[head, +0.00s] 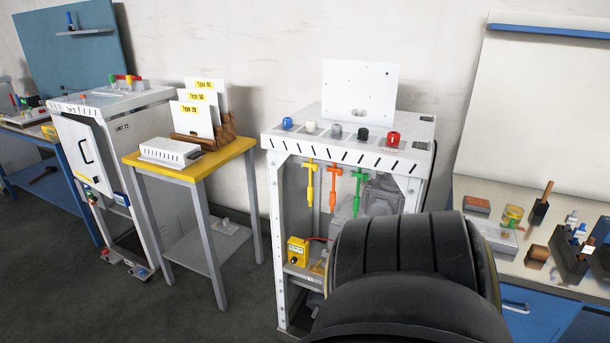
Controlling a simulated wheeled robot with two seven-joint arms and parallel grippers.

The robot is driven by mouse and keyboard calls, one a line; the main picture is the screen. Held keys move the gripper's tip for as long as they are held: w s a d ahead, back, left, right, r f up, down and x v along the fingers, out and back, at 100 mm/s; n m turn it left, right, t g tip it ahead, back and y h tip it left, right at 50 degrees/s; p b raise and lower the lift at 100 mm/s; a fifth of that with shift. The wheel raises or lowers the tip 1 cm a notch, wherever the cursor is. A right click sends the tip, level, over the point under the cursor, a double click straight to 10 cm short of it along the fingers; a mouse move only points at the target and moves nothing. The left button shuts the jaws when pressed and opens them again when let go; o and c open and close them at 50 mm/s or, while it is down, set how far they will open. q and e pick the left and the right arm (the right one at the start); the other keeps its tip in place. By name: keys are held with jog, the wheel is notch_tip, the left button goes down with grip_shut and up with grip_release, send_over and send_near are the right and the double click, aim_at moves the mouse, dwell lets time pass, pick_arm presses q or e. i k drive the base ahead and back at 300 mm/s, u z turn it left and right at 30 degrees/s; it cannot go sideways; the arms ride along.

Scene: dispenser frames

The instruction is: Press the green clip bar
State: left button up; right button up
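A green T-shaped hanging piece (357,190) shows in the head view, under the top of the white dispenser frame (275,210). It hangs upright at the right end of a row, beside an orange piece (333,188) and a yellow piece (310,185). It looks like the green clip bar, but I cannot be sure. A small green part (113,79) also stands on the white cabinet at the left. Neither of my grippers is in view. A large black ribbed arm part of mine covers the frame's lower right.
Coloured knobs (392,138) line the frame's top, below an upright white panel (359,88). A yellow-topped table (190,172) with type cards stands to the left. A workbench (485,238) with loose parts stands at the right. Grey floor is open at the lower left.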

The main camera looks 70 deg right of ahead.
aim_at(365, 177)
jog(key=u, duration=0.5)
jog(key=i, duration=0.25)
jog(key=z, duration=3.2)
